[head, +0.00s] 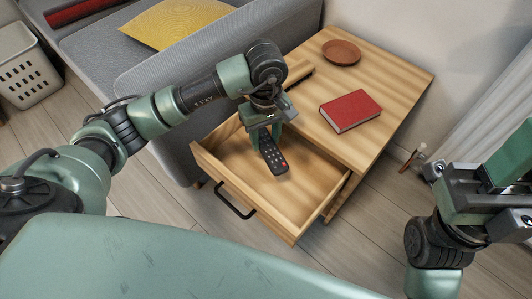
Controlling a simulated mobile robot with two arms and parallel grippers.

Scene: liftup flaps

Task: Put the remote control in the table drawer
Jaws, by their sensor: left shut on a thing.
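The black remote control (272,157) is in my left gripper (262,135), which is shut on its upper end. The remote is tilted and is within the outline of the open drawer; I cannot tell whether its lower end touches the drawer floor. The wooden drawer (233,171) is pulled out of the wooden table (388,75), with its black handle facing the lower left. My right gripper (507,158) is at the right edge, away from the table, partly cut off.
A red book (350,110) and a round brown dish (341,52) lie on the tabletop. A grey sofa (150,85) with a yellow cushion (177,22) stands beside the table. A white basket (27,75) is at the far left. The drawer floor looks otherwise clear.

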